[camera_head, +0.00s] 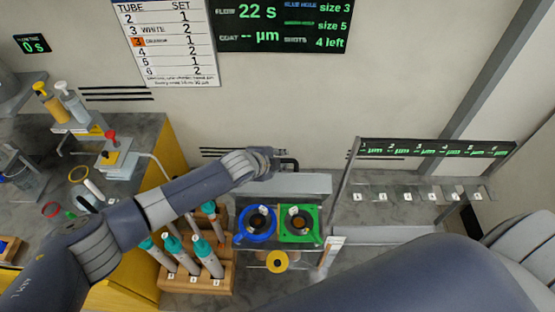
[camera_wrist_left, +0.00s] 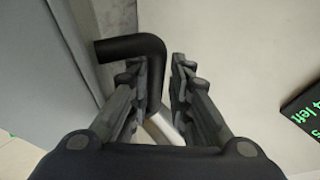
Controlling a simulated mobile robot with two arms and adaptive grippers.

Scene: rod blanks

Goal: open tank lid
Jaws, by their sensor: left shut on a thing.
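A black bent handle (camera_head: 290,163) stands at the back of a pale grey box-shaped tank (camera_head: 310,184) near the wall. It shows large in the left wrist view (camera_wrist_left: 128,47), as a dark bar with a bend. My left gripper (camera_head: 279,155) is at this handle, its arm reaching in from the left. The fingers hide part of the bar. How far the lid is raised cannot be told. My right gripper is out of view.
In front of the tank are a blue ring holder (camera_head: 257,240) and a green square holder (camera_head: 312,234). A wooden rack (camera_head: 197,286) with several teal-capped tubes stands left, under my left arm. A numbered shelf (camera_head: 424,194) is right. My right arm covers the lower right.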

